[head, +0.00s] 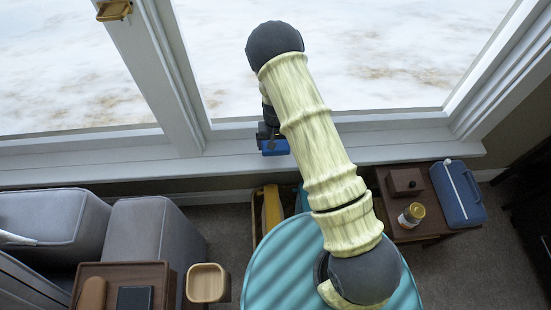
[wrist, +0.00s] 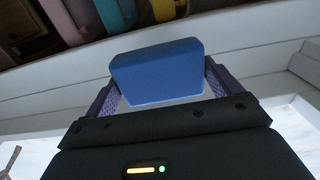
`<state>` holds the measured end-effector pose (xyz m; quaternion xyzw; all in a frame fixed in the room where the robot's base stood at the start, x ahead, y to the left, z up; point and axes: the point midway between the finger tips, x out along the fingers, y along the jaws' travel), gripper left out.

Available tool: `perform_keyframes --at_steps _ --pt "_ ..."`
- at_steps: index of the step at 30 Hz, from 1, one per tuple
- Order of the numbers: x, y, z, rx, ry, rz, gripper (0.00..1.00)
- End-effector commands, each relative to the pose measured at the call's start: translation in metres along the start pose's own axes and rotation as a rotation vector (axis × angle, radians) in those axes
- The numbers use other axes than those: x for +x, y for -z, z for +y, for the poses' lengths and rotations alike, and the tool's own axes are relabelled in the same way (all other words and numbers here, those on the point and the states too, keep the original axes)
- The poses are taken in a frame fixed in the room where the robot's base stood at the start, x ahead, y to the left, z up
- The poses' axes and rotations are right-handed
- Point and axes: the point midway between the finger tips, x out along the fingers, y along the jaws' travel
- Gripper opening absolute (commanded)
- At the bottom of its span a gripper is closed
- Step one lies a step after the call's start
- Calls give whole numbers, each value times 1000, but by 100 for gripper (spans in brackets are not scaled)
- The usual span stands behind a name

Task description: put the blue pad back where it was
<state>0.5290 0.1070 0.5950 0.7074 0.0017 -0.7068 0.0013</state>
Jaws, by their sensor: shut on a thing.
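The blue pad (wrist: 158,72) is a small blue block held between the two fingers of my gripper (wrist: 160,88) in the wrist view. In the head view the blue pad (head: 274,147) shows at the window sill (head: 225,150), below my gripper (head: 268,133). My gripper is shut on it. My arm reaches across to the sill and hides part of the view. I cannot tell whether the pad touches the sill.
A side table at right holds a brown box (head: 405,182), a jar (head: 412,215) and a blue case (head: 458,193). A yellow item (head: 268,208) stands below the sill. A grey sofa (head: 150,240) and a wooden tray table (head: 122,272) are at left.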

Motion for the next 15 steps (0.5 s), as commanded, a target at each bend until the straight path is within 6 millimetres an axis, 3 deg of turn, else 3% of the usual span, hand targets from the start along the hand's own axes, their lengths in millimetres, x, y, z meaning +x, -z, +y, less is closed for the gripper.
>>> perform_keyframes --at_steps 3,7,15 --pt "25 -1 2 4 -1 -3 72" --pt "45 0 2 4 -1 -2 72" --pt "49 0 -1 -1 0 1 72"
